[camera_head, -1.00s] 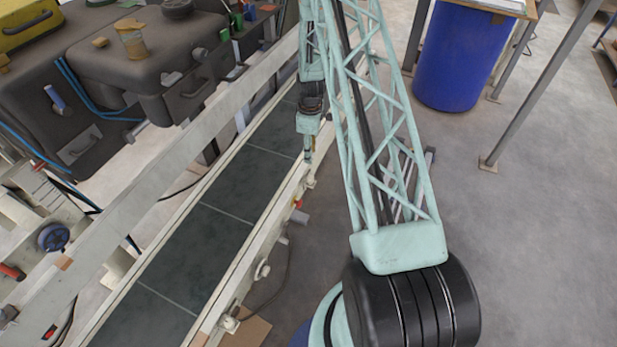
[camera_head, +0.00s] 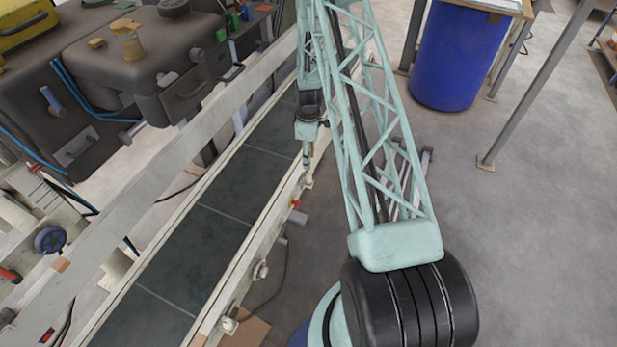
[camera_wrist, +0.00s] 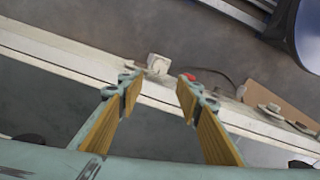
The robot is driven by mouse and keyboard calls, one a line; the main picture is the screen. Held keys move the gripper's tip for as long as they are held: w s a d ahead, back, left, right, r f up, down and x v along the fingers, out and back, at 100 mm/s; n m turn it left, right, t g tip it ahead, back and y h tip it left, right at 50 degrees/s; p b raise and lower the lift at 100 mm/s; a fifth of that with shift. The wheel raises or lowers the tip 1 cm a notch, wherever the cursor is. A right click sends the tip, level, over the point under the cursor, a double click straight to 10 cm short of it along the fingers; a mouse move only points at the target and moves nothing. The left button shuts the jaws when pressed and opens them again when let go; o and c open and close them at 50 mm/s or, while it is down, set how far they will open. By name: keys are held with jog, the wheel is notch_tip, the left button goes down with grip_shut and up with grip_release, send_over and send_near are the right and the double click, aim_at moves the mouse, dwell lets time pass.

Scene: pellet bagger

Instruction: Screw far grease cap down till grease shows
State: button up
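The far grease cap (camera_head: 307,182) is a small pale fitting on the outer side rail of the conveyor. In the wrist view it seems to be the whitish, blocky piece (camera_wrist: 157,63) just beyond and between my fingertips. My gripper (camera_head: 307,164) hangs close over it in the head view. In the wrist view my gripper (camera_wrist: 157,77) is open, with its two yellow-padded fingers spread and nothing between them. I cannot tell whether any grease shows at the cap.
The dark conveyor belt (camera_head: 210,240) runs beside the rail. Nearer fittings (camera_head: 261,271) and a red piece (camera_head: 297,204) sit along the same rail. A blue drum (camera_head: 456,55) and a grey post (camera_head: 535,85) stand right on open floor.

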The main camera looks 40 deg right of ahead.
aim_at(308, 177)
jog(key=shift+f+b, duration=0.9)
jog(key=shift+f, duration=5.2)
jog(key=c, duration=0.8)
